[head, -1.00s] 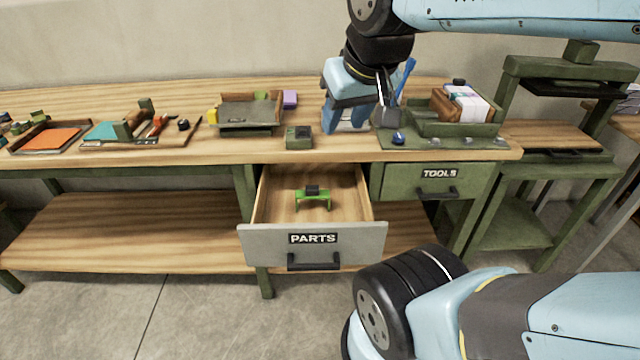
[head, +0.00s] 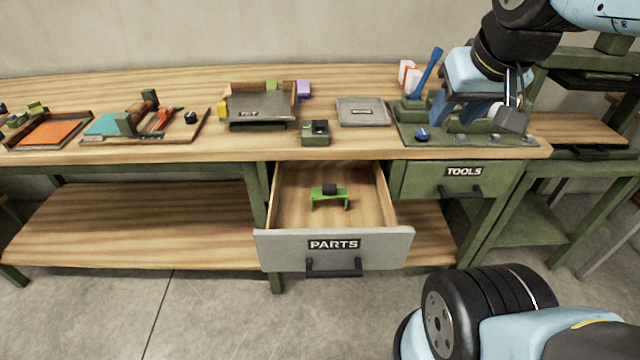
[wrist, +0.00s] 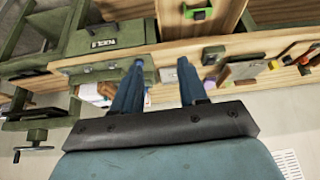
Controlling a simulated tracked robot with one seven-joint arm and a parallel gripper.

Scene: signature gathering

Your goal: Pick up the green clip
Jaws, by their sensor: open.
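The green clip (head: 343,195) stands inside the open PARTS drawer (head: 375,200), on its wooden floor, with a small black block on its top. It also shows in the wrist view (wrist: 199,14) at the top edge. My gripper (head: 453,115) is open and empty, with blue fingers spread over the right part of the bench, above the green tool board. It is up and to the right of the clip and well apart from it. In the wrist view both fingers (wrist: 158,66) show with nothing between them.
The closed TOOLS drawer (head: 430,180) is right of the open one. The bench top (head: 225,150) holds a small green box (head: 316,138), a grey tray (head: 262,104), a flat grey plate (head: 362,112) and a blue knob (head: 422,134). The space above the open drawer is clear.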

